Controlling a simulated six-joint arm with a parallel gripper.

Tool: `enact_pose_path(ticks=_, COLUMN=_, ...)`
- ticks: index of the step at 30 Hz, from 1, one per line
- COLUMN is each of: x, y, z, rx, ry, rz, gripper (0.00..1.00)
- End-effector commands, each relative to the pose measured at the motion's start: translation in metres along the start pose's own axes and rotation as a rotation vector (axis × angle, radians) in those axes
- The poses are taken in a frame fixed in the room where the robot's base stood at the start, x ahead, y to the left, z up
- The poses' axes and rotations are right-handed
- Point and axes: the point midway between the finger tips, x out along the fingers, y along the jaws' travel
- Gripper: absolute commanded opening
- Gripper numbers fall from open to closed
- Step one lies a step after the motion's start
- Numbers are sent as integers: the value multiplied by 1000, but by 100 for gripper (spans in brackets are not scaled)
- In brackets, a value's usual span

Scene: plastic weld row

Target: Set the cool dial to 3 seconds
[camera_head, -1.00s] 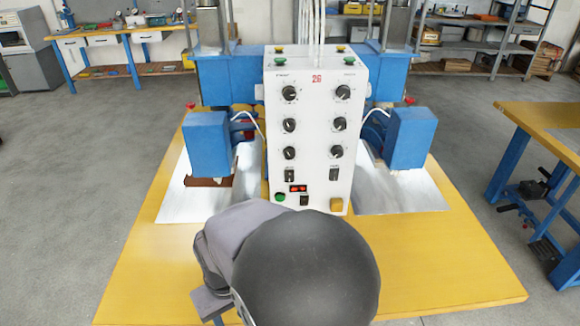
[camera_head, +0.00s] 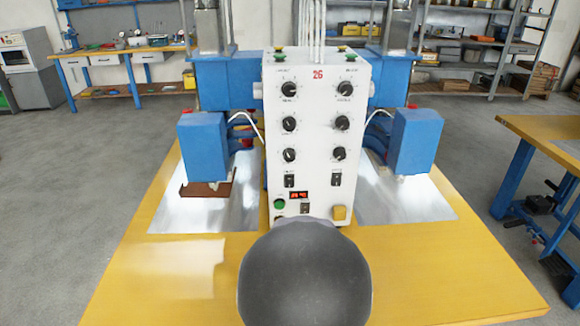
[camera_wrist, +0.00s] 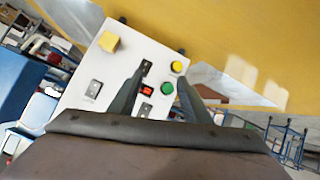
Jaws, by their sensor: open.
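The white control panel (camera_head: 317,150) stands upright in the middle of the table. It carries black dials in two columns: left upper (camera_head: 289,89), left middle (camera_head: 289,124), left lower (camera_head: 289,155), right upper (camera_head: 345,89), right middle (camera_head: 342,123), right lower (camera_head: 339,154). Their labels are too small to read, so I cannot tell which is the cool dial. In the wrist view my gripper (camera_wrist: 157,74) is open and empty in front of the panel's lower part, around the small display (camera_wrist: 147,91) and green button (camera_wrist: 167,88). My arm hides the gripper in the head view.
Blue weld heads stand left (camera_head: 203,147) and right (camera_head: 415,141) of the panel, over metal plates. A brown piece (camera_head: 206,190) lies on the left plate. A yellow block-shaped button (camera_head: 340,213) juts from the panel's lower right. The yellow table front (camera_head: 160,270) is clear.

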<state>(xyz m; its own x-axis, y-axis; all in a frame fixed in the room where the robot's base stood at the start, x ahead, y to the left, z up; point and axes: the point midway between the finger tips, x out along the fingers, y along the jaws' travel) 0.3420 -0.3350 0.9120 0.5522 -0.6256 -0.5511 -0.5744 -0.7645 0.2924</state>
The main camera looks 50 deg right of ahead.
Motion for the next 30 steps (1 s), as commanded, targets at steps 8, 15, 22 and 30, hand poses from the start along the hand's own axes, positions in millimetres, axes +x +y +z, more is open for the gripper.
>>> enact_pose_path(ticks=8, x=-24, y=26, z=-105, rx=-202, ry=420, rz=150, gripper=44)
enact_pose_path(ticks=15, x=-43, y=34, z=-136, rx=-305, ry=548, rz=233, gripper=44)
enact_pose_path(ticks=22, x=-41, y=34, z=-137, rx=-321, ry=542, rz=235, gripper=44)
enact_pose_path(ticks=30, x=-26, y=36, z=-146, rx=-320, ry=538, rz=233, gripper=44)
